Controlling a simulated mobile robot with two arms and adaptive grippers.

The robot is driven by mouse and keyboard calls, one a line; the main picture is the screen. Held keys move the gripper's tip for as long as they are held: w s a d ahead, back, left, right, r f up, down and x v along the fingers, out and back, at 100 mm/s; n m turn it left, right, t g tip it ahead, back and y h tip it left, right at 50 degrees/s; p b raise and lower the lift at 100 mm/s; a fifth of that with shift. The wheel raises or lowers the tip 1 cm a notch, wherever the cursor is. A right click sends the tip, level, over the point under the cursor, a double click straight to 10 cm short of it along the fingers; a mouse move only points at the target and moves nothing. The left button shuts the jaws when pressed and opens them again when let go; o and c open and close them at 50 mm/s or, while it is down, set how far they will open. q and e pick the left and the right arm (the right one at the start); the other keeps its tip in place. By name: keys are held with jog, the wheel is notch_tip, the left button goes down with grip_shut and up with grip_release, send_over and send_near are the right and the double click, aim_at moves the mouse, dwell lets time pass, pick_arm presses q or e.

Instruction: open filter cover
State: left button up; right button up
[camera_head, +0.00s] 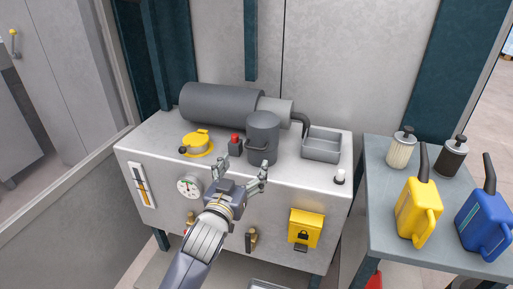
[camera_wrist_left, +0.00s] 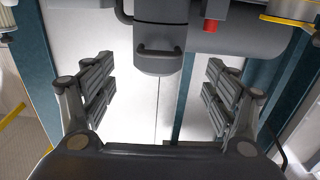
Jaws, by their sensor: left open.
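The filter cover appears to be the dark grey cylinder (camera_head: 263,135) with a curved handle (camera_head: 259,148) on its front, standing on top of the light grey cabinet (camera_head: 290,171). In the left wrist view the cylinder (camera_wrist_left: 158,60) and its handle (camera_wrist_left: 157,50) show at the top centre, beyond the fingers. My left gripper (camera_head: 241,174) is open and empty, just in front of and below the cylinder, apart from it. Its two fingers (camera_wrist_left: 160,90) are spread wide in the left wrist view. My right gripper is not in view.
A yellow cap (camera_head: 197,142), a red button (camera_head: 235,139) and a metal tray (camera_head: 321,146) sit on the cabinet top. A large dark horizontal cylinder (camera_head: 220,103) lies behind.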

aim_at(254, 148)
pick_arm(q)
jog(key=x, duration=0.9)
jog(key=shift+f, duration=0.1)
